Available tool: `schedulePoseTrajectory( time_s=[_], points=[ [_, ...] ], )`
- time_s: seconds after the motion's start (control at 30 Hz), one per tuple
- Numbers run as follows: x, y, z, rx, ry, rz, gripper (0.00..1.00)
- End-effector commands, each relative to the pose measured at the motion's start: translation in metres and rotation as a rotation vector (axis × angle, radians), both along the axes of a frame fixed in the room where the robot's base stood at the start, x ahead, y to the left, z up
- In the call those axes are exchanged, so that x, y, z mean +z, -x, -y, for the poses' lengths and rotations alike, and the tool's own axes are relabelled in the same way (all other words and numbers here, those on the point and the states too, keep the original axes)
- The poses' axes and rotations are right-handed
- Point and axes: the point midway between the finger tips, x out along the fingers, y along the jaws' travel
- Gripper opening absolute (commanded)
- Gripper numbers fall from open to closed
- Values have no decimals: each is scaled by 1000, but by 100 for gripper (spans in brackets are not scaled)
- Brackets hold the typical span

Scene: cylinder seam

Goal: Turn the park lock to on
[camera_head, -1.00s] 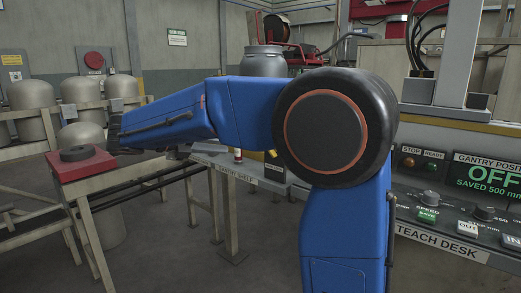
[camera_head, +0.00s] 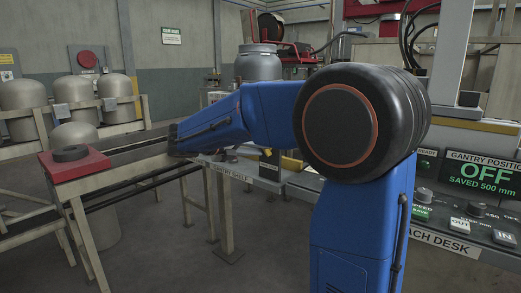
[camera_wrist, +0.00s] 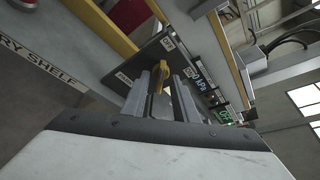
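My gripper (camera_wrist: 161,88) is open, with one grey finger on each side of the lever. The fingers appear apart from it, though I cannot tell whether the lever is fully between the tips. In the head view a small yellow part (camera_head: 268,153) shows on the gantry shelf below my blue arm; my gripper cannot be made out there.
The gantry shelf (camera_head: 238,174) carries the panel. The teach desk (camera_head: 452,243) with its green OFF display (camera_head: 474,169) stands at the right. A grey drum (camera_head: 258,63) stands behind the arm.

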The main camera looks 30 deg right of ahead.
Motion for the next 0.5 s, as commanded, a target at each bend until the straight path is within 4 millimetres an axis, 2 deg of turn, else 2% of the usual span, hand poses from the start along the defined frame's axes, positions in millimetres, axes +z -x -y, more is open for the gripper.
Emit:
schedulePoseTrajectory(
  time_s=[0.2, 0.47, 0.5],
  points=[
    [-3, -1, 10, 1, 1, 0, 27],
    [-3, -1, 11, 1, 0, 0, 27],
    [-3, -1, 11, 1, 0, 0, 17]
  ],
)
